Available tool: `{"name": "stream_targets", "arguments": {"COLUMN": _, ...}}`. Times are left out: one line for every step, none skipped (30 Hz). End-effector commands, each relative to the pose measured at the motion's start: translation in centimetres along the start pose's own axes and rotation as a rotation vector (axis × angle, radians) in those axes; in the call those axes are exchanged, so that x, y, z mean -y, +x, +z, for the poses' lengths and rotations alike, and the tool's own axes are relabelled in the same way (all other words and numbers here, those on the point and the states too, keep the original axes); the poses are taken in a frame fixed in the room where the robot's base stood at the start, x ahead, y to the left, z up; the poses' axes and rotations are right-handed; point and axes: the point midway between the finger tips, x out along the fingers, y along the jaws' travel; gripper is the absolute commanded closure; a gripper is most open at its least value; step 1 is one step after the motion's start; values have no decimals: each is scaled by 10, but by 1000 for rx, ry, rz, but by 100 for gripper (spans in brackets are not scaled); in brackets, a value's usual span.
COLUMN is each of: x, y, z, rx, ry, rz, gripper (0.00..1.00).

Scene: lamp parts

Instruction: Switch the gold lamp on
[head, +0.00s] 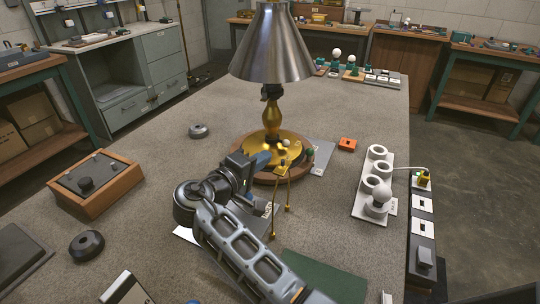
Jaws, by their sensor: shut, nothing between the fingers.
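The gold lamp (262,110) stands upright near the middle of the table, with a gold stem and a wide silver-grey shade (271,45). No glow shows under the shade. Its round gold foot rests on a brown wooden disc (303,168). Small pale and green knobs sit on the foot, and thin gold rods with ball ends (288,195) show at its front. My gripper (264,159) is shut and empty, low at the front left of the foot. My wrist hides part of the disc. I cannot tell whether the fingertips touch the lamp.
A white socket block (373,187) with a round bulb stands at the right, its cable running to a yellow plug (424,179) on a dark strip (423,245). An orange block (347,144) lies between. A wooden control box (95,184) stands left. The table behind the lamp's left is mostly clear.

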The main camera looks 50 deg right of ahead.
Motion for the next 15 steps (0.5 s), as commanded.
{"name": "stream_targets", "arguments": {"x": 0, "y": -4, "z": 0, "rx": -2, "ry": 0, "rz": 0, "gripper": 100}}
{"name": "stream_targets", "arguments": {"x": 0, "y": -5, "z": 0, "rx": -1, "ry": 0, "rz": 0, "gripper": 100}}
{"name": "stream_targets", "arguments": {"x": 0, "y": -6, "z": 0, "rx": -1, "ry": 0, "rz": 0, "gripper": 100}}
{"name": "stream_targets", "arguments": {"x": 0, "y": -7, "z": 0, "rx": 0, "ry": 0, "rz": 0, "gripper": 100}}
{"name": "stream_targets", "arguments": {"x": 0, "y": -8, "z": 0, "rx": 0, "ry": 0, "rz": 0, "gripper": 100}}
{"name": "stream_targets", "arguments": {"x": 0, "y": -8, "z": 0, "rx": 0, "ry": 0, "rz": 0, "gripper": 100}}
{"name": "stream_targets", "arguments": {"x": 0, "y": -8, "z": 0, "rx": 1, "ry": 0, "rz": 0, "gripper": 100}}
{"name": "stream_targets", "arguments": {"x": 0, "y": -8, "z": 0, "rx": 0, "ry": 0, "rz": 0, "gripper": 100}}
{"name": "stream_targets", "arguments": {"x": 0, "y": -8, "z": 0, "rx": 0, "ry": 0, "rz": 0, "gripper": 100}}
{"name": "stream_targets", "arguments": {"x": 0, "y": -8, "z": 0, "rx": 0, "ry": 0, "rz": 0, "gripper": 100}}
{"name": "stream_targets", "arguments": {"x": 0, "y": -8, "z": 0, "rx": 0, "ry": 0, "rz": 0, "gripper": 100}}
{"name": "stream_targets", "arguments": {"x": 0, "y": -8, "z": 0, "rx": 0, "ry": 0, "rz": 0, "gripper": 100}}
{"name": "stream_targets", "arguments": {"x": 0, "y": -8, "z": 0, "rx": -1, "ry": 0, "rz": -1, "gripper": 100}}
{"name": "stream_targets", "arguments": {"x": 0, "y": -8, "z": 0, "rx": -3, "ry": 1, "rz": -3, "gripper": 100}}
{"name": "stream_targets", "arguments": {"x": 0, "y": -8, "z": -1, "rx": -9, "ry": 3, "rz": -9, "gripper": 100}}
